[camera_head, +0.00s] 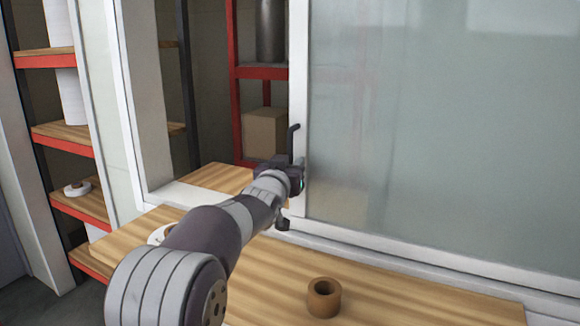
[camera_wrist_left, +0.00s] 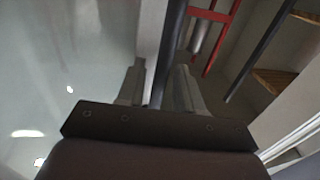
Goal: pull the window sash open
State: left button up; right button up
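The window sash (camera_head: 440,150) is a frosted glass pane with a white frame, on the right of the head view. Open space with shelves behind shows to the left of its white edge. A dark upright handle (camera_head: 294,140) is on that edge. My left gripper (camera_head: 292,172) is at the handle's lower part. In the left wrist view, its two fingers (camera_wrist_left: 160,88) stand apart with a dark bar, apparently the handle (camera_wrist_left: 170,50), between them. Whether they touch it is hard to tell. My right gripper is out of view.
A wooden counter (camera_head: 420,300) runs below the window, with a brown ring (camera_head: 324,297) on it near the front. Red-and-wood shelves (camera_head: 65,135) stand at the left. A cardboard box (camera_head: 265,132) sits on a red rack behind the opening.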

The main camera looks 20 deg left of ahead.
pick_arm(q)
jog(key=shift+s, duration=0.1)
jog(key=s+d+b, duration=0.1)
jog(key=s+b, duration=0.1)
jog(key=s, duration=1)
jog(key=shift+s+d, duration=0.2)
jog(key=shift+s, duration=0.05)
